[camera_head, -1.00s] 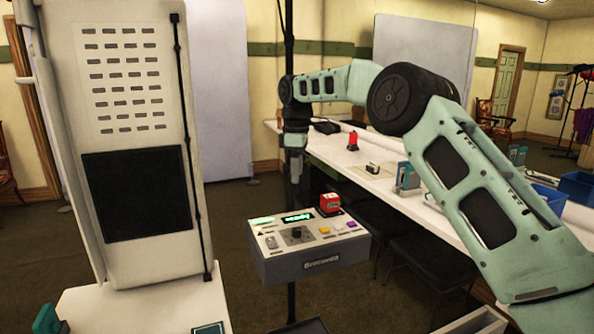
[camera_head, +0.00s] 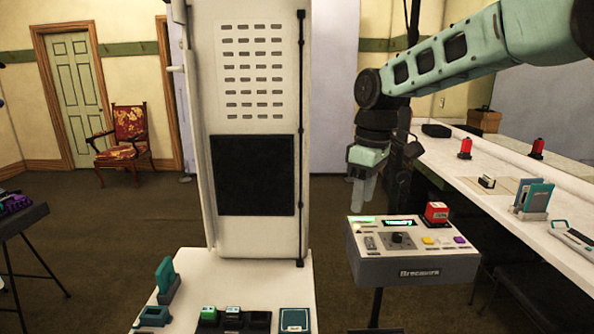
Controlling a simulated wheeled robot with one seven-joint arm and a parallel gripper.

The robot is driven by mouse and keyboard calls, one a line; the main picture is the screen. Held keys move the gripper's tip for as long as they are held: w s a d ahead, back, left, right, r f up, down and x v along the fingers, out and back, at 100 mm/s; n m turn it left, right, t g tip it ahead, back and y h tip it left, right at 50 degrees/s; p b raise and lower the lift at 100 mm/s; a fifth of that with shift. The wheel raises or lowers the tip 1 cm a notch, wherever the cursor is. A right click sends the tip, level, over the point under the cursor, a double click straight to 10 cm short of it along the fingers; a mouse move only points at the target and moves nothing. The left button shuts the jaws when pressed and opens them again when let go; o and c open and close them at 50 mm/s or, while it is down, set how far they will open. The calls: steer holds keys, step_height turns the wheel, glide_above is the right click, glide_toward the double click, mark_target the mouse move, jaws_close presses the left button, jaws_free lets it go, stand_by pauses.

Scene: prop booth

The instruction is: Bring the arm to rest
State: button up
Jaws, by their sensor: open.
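My arm reaches in from the upper right in the head view, with its elbow at the top right edge. My gripper (camera_head: 360,190) hangs downward at the arm's end, open, with nothing seen between its fingers. It shows just above and behind the left rear corner of a grey control console (camera_head: 418,270). I cannot tell the exact gap between them. The console has a lit green display, a dark knob and coloured buttons. A red block-like item (camera_head: 437,212) sits on its top right.
A tall white panel column (camera_head: 258,232) stands left of the console, with teal items and a dark tray (camera_head: 233,321) on its base. A long white table (camera_head: 455,160) at right carries red items and a teal holder (camera_head: 534,200). Open floor lies at left, before a red chair (camera_head: 130,135).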

steer(key=s+a+f+m, duration=0.1)
steer(key=s+a, duration=0.1)
steer(key=s, duration=0.6)
steer(key=s+a+f, duration=0.1)
steer(key=s+a, duration=0.2)
steer(key=s, duration=0.5)
steer(key=s+d+f+m, duration=0.1)
steer(key=s+d+f, duration=0.1)
steer(key=s, duration=0.7)
steer(key=s+d+f+m, duration=0.1)
steer(key=s+d+f, duration=0.2)
steer(key=s, duration=0.6)
steer(key=shift+s+d+f+m, duration=0.15)
steer(key=shift+s+f+m, duration=0.15)
steer(key=shift+f, duration=0.35)
steer(key=shift+w, duration=0.1)
